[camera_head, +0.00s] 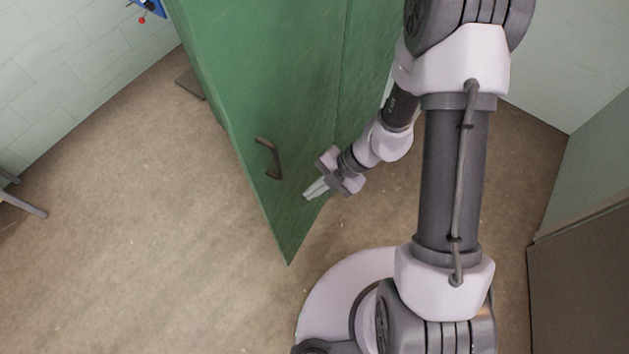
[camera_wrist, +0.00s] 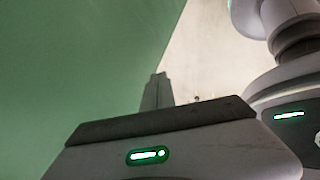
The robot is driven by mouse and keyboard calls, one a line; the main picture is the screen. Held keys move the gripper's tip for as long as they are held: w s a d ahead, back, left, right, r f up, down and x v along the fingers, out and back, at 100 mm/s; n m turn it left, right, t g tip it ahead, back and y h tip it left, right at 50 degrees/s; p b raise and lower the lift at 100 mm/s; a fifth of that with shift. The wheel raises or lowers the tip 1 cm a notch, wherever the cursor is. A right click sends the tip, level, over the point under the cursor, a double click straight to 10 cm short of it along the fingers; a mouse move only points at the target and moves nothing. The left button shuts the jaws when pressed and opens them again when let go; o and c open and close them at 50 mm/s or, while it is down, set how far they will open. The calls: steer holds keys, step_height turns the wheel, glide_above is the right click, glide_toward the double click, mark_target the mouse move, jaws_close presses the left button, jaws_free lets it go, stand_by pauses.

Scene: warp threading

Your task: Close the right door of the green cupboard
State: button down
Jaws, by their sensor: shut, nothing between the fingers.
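The green cupboard (camera_head: 225,60) fills the upper middle of the head view. A green door panel (camera_head: 255,120) with a dark bar handle (camera_head: 268,158) reaches down to a low corner over the floor. A seam runs up the green surface to the right of the handle. How far the door stands open is hard to tell. My gripper (camera_head: 312,190) is shut and empty, beside the panel's lower right edge, to the right of the handle. In the wrist view the closed fingers (camera_wrist: 158,92) point along the green surface (camera_wrist: 75,60); whether they touch it is unclear.
Bare brown floor (camera_head: 150,220) lies to the left of the cupboard. A pale tiled wall (camera_head: 60,80) is at the upper left, with chair or table legs (camera_head: 22,200) at the left edge. A dark brown box-like unit (camera_head: 585,290) stands at the lower right.

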steer(key=a+f+b, duration=0.1)
steer(key=a, duration=0.1)
steer(key=w+a+f+b, duration=0.1)
steer(key=a+f, duration=0.1)
steer(key=a+f+b, duration=0.1)
steer(key=a, duration=0.1)
steer(key=shift+w+a+f, duration=0.25)
steer(key=shift+w+a, duration=0.1)
steer(key=shift+w, duration=0.05)
